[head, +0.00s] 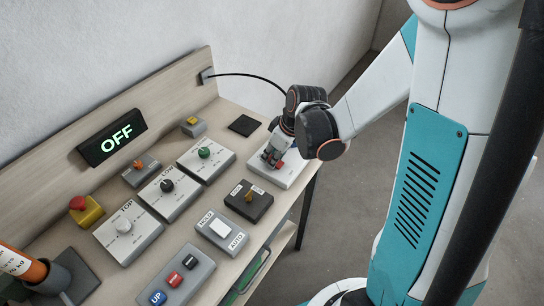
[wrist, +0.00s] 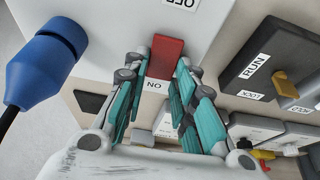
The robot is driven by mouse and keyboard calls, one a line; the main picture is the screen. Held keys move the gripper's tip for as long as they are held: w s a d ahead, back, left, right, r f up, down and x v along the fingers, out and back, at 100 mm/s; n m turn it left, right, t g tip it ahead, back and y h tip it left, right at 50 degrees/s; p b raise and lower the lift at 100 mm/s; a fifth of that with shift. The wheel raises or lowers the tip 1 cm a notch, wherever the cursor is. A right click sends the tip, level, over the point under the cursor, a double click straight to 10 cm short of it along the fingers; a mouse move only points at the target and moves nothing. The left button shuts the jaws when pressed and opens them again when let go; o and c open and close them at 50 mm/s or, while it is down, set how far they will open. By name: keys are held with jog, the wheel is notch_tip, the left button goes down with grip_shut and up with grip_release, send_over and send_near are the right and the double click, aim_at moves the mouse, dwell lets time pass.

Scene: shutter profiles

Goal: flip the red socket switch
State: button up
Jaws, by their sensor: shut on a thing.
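The red socket switch (wrist: 165,58) is a red rocker on the white socket box (wrist: 205,25). The wrist view shows it between my fingertips, with upside-down OFF and ON labels at its two ends. In the head view a bit of the red switch (head: 279,164) shows beside my fingers, on the white box (head: 292,174) at the table's right end. My gripper (head: 268,158) reaches down onto that box; its teal-padded fingers also show in the wrist view (wrist: 163,72), closed in on the switch from both sides. How far the rocker is tilted is hard to tell.
A blue plug (wrist: 45,62) sits in the socket box close to my fingers, with a black cable. A dark RUN/LOCK key box (head: 249,201) stands nearby. Several dial and switch boxes crowd the table. A lit display (head: 112,137) at the back reads OFF.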

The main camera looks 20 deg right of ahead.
jog(key=o, duration=1.1)
jog(key=shift+c, duration=0.2)
jog(key=shift+r, duration=0.15)
jog(key=v, duration=1.2)
jog(key=shift+s, duration=0.2)
jog(key=s+a+r+m+t+h, duration=0.1)
jog(key=s+r+m+t, duration=0.1)
jog(key=s, duration=0.4)
jog(key=s+a+r+m+t+h, duration=0.1)
jog(key=s+r+m+t, duration=0.1)
jog(key=s+r+m, duration=0.2)
jog(key=shift+s+r+m, duration=0.3)
jog(key=shift+s+m, duration=0.3)
jog(key=shift+s, duration=0.3)
